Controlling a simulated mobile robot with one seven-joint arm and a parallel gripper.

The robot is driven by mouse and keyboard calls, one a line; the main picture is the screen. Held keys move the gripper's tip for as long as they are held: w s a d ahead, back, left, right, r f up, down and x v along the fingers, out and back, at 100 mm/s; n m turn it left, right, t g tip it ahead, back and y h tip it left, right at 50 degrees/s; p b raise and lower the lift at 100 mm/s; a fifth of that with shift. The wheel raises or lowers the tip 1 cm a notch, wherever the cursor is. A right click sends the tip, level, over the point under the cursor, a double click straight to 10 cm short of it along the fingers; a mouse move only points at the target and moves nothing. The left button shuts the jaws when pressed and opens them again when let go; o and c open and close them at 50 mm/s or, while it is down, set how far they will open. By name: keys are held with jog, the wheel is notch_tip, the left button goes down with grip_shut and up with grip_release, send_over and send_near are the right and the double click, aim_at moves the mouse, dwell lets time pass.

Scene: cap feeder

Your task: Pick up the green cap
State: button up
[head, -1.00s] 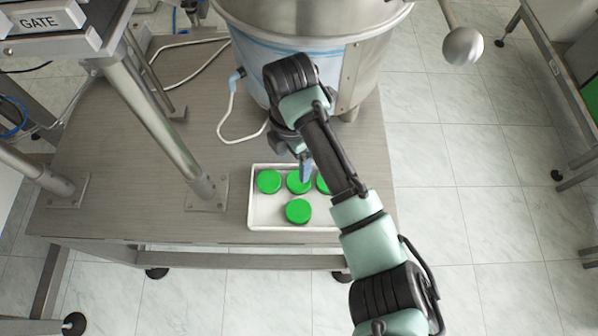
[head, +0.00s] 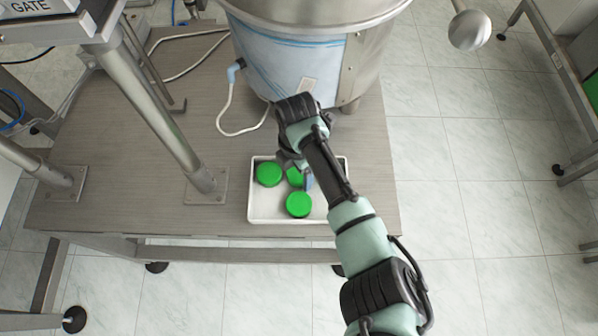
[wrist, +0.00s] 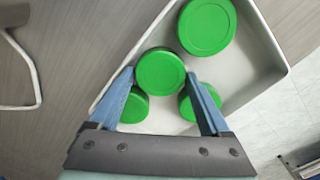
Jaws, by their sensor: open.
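Several round green caps lie in a white tray (head: 322,216). In the head view, one cap (head: 269,174) is at the left, one (head: 298,204) is at the front, and one (head: 294,178) is partly behind my gripper (head: 307,183). In the wrist view, my gripper (wrist: 160,76) is open, its blue fingers apart. A green cap (wrist: 160,70) shows between and just beyond the fingertips. Another cap (wrist: 206,25) is farther up, and two more (wrist: 135,106) (wrist: 188,106) are partly hidden by the fingers. I cannot tell whether the fingers touch any cap.
The tray stands near the front edge of a grey-brown table (head: 110,195). A large steel vessel (head: 320,55) stands behind it. A metal post (head: 160,115) is bolted down at the left. A white cable (head: 232,118) lies between.

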aim_at(297, 174)
jog(key=c, duration=1)
jog(key=shift+o, duration=0.2)
notch_tip(297, 174, up, 10)
jog(key=p, duration=0.1)
